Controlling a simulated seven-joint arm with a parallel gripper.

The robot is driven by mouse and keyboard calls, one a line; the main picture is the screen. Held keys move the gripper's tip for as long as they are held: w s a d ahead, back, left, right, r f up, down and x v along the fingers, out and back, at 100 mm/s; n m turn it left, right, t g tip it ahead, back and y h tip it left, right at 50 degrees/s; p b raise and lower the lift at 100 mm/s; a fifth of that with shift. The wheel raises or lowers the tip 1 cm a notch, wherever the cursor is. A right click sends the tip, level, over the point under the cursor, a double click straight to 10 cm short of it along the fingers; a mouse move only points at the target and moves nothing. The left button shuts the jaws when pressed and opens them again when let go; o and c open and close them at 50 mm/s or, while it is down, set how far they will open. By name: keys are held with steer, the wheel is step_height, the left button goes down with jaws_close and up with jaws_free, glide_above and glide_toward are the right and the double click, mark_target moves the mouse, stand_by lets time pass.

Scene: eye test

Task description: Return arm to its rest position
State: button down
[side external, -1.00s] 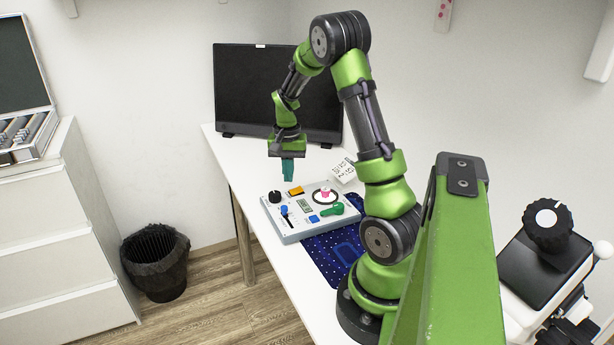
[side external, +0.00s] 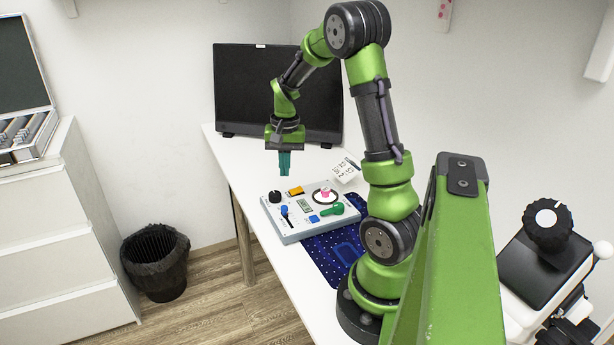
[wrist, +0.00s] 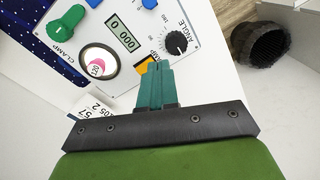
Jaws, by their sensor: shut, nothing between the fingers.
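My gripper (side external: 284,172) has teal fingers pointing down. It hangs above the far left part of the table, clear of the control panel, and is shut and empty. The wrist view shows the closed fingers (wrist: 157,72) in front of the panel's edge. My green and dark grey arm is bent in a high arch over the table.
A grey-white control panel (side external: 301,236) with knobs and buttons lies on a blue dotted mat (side external: 345,268) on the white table (side external: 262,262). A black monitor (side external: 245,92) stands behind. A white card (side external: 347,171) is beside the panel. A black bin (side external: 156,262) is on the floor.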

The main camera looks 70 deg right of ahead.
steer(key=s+a+r+n+t, duration=0.2)
steer(key=a+r+n, duration=0.1)
steer(key=a, duration=0.6)
steer(key=s+a+r+n+t+y, duration=0.1)
steer(key=s+a+r+n+t, duration=0.1)
steer(key=a+r, duration=0.3)
steer(key=s+a+r+n+t, duration=0.1)
steer(key=a+r+n, duration=0.4)
steer(key=a, duration=0.9)
steer(key=shift+s+t+y, duration=0.4)
steer(key=shift+t, duration=0.5)
